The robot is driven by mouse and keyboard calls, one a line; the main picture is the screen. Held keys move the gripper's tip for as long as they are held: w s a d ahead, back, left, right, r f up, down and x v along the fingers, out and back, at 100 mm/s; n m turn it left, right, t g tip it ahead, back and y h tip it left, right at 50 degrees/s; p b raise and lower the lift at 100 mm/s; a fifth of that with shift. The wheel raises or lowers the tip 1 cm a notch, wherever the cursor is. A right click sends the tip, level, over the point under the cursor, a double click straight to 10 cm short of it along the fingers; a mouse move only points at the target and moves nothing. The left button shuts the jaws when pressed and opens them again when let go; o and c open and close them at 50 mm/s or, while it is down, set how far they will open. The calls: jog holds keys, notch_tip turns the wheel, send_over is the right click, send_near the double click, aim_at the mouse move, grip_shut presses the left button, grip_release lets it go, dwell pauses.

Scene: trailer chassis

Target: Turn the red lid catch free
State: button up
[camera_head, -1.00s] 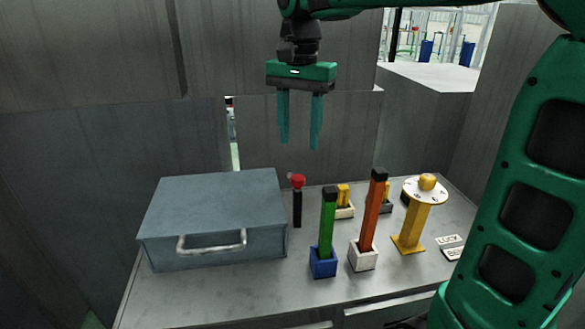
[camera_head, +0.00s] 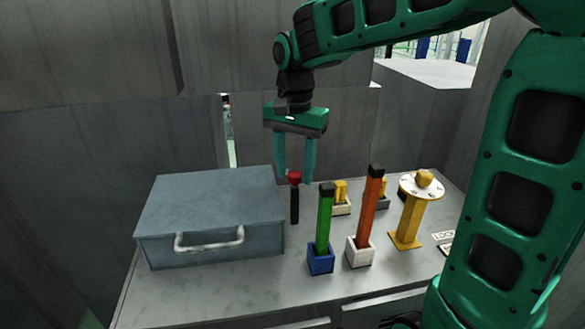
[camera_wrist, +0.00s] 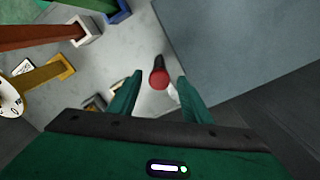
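The red lid catch (camera_head: 295,177) is a red knob on a dark upright post, close beside the right side of the grey-blue box (camera_head: 210,203). The box lid is down and a pale handle is on its front. My gripper (camera_head: 294,180) points down at the catch, its two green fingers apart and empty. In the wrist view the red catch (camera_wrist: 158,79) shows just beyond the gap between the fingertips (camera_wrist: 158,85). The fingers look on either side of it, but I cannot tell whether they reach its height.
A green bar in a blue holder (camera_head: 320,262) and an orange bar in a white holder (camera_head: 361,251) stand to the right. A yellow stand with a white dial (camera_head: 421,187) is farther right. Small yellow pieces (camera_head: 341,192) sit behind. The counter front is clear.

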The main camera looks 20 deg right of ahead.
aim_at(294, 173)
grip_shut()
jog(key=shift+m, duration=0.9)
jog(key=shift+o, duration=0.7)
grip_release()
jog(key=shift+r, duration=0.15)
notch_tip(294, 173, up, 10)
jog(key=shift+r, duration=0.25)
jog(key=shift+w, duration=0.1)
